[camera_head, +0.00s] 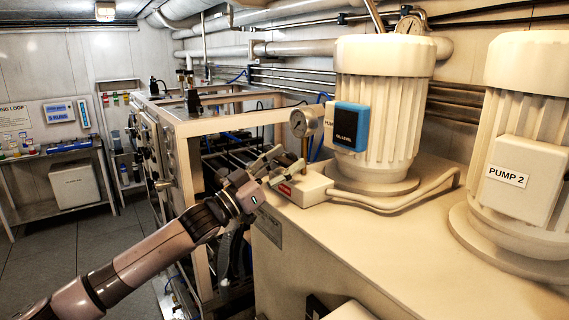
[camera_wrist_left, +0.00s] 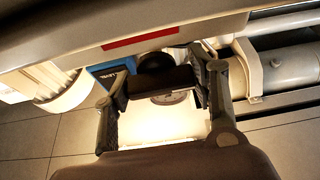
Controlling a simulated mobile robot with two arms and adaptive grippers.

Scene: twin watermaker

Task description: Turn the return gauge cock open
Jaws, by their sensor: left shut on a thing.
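The return gauge (camera_head: 303,122) is a round dial on a thin brass stem (camera_head: 304,148). The stem rises from a pale block with a red label (camera_head: 285,189) beside the first pump. My left gripper (camera_head: 271,160) reaches in from the lower left and is at the stem's left, shut on the gauge cock's handle. The handle is mostly hidden by the fingers in the head view. In the left wrist view, a dark piece (camera_wrist_left: 160,80) lies between the two fingers, with part of a round dial (camera_wrist_left: 172,98) behind it. The cock's exact angle cannot be told. My right gripper is not in view.
The first pump (camera_head: 385,100), with a blue box (camera_head: 351,126), stands close right of the gauge. Pump 2 (camera_head: 521,150) is further right. A pale pipe (camera_head: 400,203) runs along the bench top. A frame (camera_head: 222,126) with hoses stands behind the left gripper.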

